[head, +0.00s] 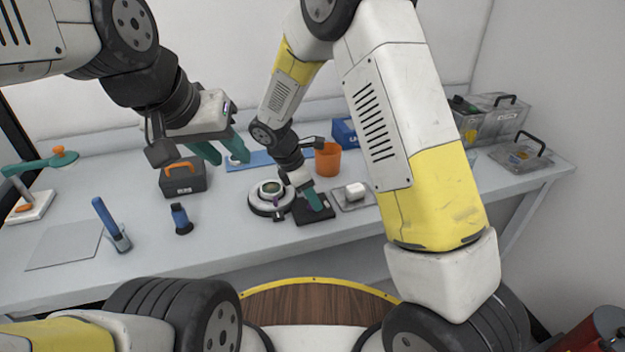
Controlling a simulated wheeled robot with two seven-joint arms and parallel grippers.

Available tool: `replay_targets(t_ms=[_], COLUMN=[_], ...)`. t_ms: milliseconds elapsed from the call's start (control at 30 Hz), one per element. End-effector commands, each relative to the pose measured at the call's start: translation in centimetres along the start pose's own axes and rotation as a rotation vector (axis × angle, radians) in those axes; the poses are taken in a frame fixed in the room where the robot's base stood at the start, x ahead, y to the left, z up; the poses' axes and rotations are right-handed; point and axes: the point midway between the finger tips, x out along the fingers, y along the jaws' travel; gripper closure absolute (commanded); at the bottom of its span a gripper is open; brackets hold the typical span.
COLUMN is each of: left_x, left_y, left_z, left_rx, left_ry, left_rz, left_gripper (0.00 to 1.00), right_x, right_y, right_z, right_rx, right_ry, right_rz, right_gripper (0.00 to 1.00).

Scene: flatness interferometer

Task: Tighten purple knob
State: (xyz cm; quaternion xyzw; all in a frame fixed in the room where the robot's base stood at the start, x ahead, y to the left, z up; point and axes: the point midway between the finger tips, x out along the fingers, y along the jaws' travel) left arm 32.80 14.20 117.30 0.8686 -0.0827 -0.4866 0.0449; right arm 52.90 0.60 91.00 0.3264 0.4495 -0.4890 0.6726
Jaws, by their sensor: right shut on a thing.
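The flatness interferometer, a white round body (257,204) with a dark ring on top, stands at the middle of the bench. A small patch of the purple knob (303,203) shows at its right side, largely covered by my right gripper. My right gripper (314,199), with teal fingers, points down there and is shut on the purple knob, as far as the small view shows.
An orange cup (327,160) and a tray with a white block (354,193) are right. The front bench edge is clear.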

Motion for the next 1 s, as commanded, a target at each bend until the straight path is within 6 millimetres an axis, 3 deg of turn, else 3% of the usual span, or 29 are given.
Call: replay_targets(t_ms=[367,1000], left_x=[0.0,0.0], left_y=[0.0,0.0], left_z=[0.0,0.0], left_rx=[0.0,0.0], left_ry=[0.0,0.0], left_rz=[0.0,0.0], left_gripper=[0.64,0.64], right_x=[-0.06,-0.03], right_y=[0.13,0.32], right_z=[-0.02,0.07], right_rx=[0.088,0.612], right_ry=[0.001,0.002], right_rz=[-0.035,-0.252], right_gripper=[0.99,0.99])
